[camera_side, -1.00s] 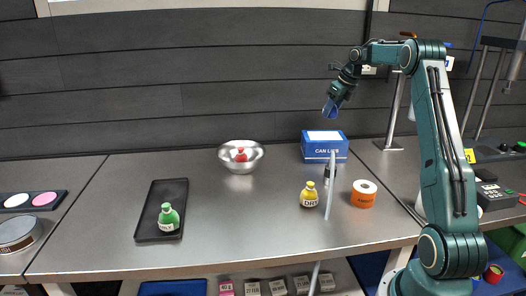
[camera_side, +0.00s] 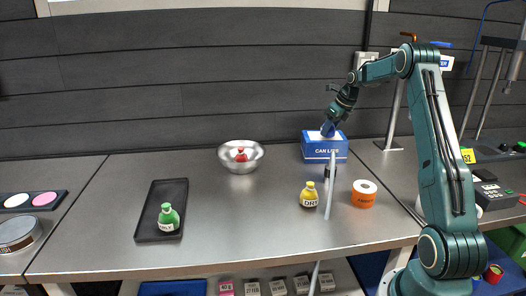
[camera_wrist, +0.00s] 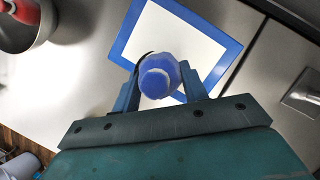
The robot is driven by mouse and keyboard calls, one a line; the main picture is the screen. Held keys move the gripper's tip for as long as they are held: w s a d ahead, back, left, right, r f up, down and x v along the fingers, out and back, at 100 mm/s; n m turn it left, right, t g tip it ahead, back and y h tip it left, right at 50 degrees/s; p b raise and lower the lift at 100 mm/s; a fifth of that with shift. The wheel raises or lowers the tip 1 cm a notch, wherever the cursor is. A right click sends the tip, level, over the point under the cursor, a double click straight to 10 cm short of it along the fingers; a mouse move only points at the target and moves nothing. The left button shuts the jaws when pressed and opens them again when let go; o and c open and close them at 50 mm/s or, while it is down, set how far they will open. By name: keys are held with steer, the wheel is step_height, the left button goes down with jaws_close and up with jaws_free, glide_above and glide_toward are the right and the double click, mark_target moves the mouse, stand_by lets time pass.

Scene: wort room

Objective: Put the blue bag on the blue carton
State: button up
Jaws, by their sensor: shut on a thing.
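The blue bag (camera_side: 327,129) is held between the fingers of my gripper (camera_side: 333,118), which is shut on it. In the side view the bag is right at the top of the blue carton (camera_side: 325,149), towards its middle; I cannot tell whether it touches. In the wrist view the bag (camera_wrist: 158,76) shows between the two fingers of my gripper (camera_wrist: 160,92). Behind it is the carton's white top with a blue border (camera_wrist: 127,36), and the bag overlaps the near part of that top.
A metal bowl (camera_side: 240,163) with a red thing in it stands left of the carton. A yellow bag (camera_side: 309,195), a pale upright post (camera_side: 331,190) and an orange roll (camera_side: 363,194) are in front. A green bag (camera_side: 168,216) sits on a black tray (camera_side: 180,189).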

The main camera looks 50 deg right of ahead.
steer(key=shift+f, duration=0.45)
steer(key=shift+f, duration=0.1)
steer(key=o, duration=1)
steer(key=v, duration=1.2)
steer(key=shift+w+a, duration=0.1)
